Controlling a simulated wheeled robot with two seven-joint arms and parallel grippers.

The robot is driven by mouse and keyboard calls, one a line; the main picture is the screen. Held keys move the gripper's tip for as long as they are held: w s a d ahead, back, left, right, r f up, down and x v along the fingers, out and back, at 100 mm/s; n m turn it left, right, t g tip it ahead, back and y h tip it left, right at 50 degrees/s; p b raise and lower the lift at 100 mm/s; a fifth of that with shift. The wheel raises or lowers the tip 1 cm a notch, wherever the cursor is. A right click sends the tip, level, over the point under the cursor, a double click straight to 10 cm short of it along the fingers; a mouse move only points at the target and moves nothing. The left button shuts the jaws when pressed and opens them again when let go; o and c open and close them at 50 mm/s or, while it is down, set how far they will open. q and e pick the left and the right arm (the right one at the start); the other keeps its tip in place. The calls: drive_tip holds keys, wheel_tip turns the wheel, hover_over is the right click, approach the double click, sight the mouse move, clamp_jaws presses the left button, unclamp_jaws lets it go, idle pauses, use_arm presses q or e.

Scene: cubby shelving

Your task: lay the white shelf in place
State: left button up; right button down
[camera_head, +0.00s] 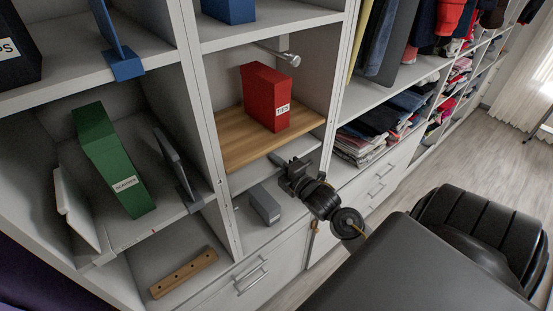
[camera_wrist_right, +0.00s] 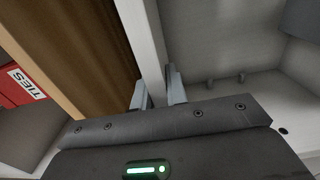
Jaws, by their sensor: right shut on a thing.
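The white shelf (camera_head: 252,175) is in the middle column of the cubby, just under a wooden shelf. In the right wrist view its pale front edge (camera_wrist_right: 143,38) runs down between my fingers. My right gripper (camera_head: 284,167) is shut on this front edge, also in the wrist view (camera_wrist_right: 159,92). The shelf looks roughly level. Its back edge and supports are hidden in the head view, so I cannot tell whether it rests on anything. My left gripper is not in view.
The wooden shelf (camera_head: 245,143) above bears a red TIES box (camera_head: 264,97). A grey box (camera_head: 265,204) stands below the white shelf. Small pegs (camera_wrist_right: 210,83) show on the compartment wall. A green box (camera_head: 112,160) leans in the left column. Drawers lie below.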

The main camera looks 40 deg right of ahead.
drive_tip(key=shift+r, duration=0.15)
drive_tip(key=c, duration=1.4)
unclamp_jaws()
drive_tip(key=shift+o, duration=0.4)
drive_tip(key=shift+f, duration=0.2)
drive_tip(key=s+b, duration=0.4)
drive_tip(key=s, duration=0.7)
drive_tip(key=shift+r, duration=0.15)
drive_tip(key=shift+w+a, duration=0.1)
